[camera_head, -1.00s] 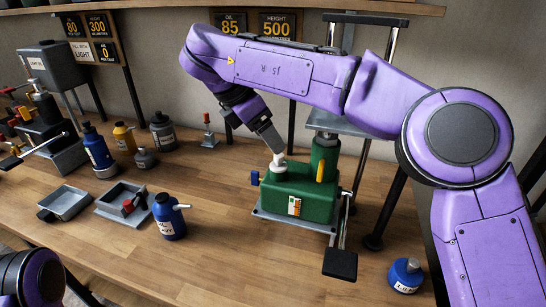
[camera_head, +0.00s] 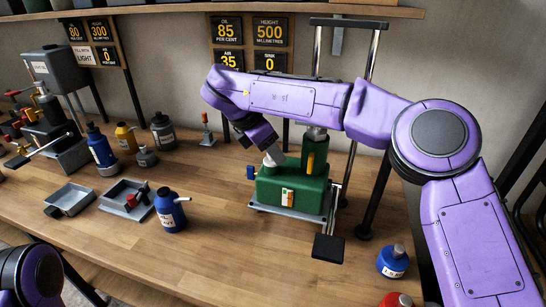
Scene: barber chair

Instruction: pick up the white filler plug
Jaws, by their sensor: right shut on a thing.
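The green pump unit (camera_head: 305,197) stands on a grey base plate on the wooden bench, with a green column and a black foot lever. The white filler plug (camera_head: 269,161) is at the left part of its top, small and partly hidden by the fingers. My right gripper (camera_head: 274,154) points down at the pump's top and is shut on the plug. I cannot tell whether the plug is clear of its hole. My left gripper is out of view; only a purple part of my left arm shows at bottom left.
A blue bottle (camera_head: 170,209) and two grey trays (camera_head: 126,195) stand left of the pump. Several bottles stand farther back left. A blue container (camera_head: 392,262) and a red one (camera_head: 396,300) are at right. Signs hang behind. The bench front middle is clear.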

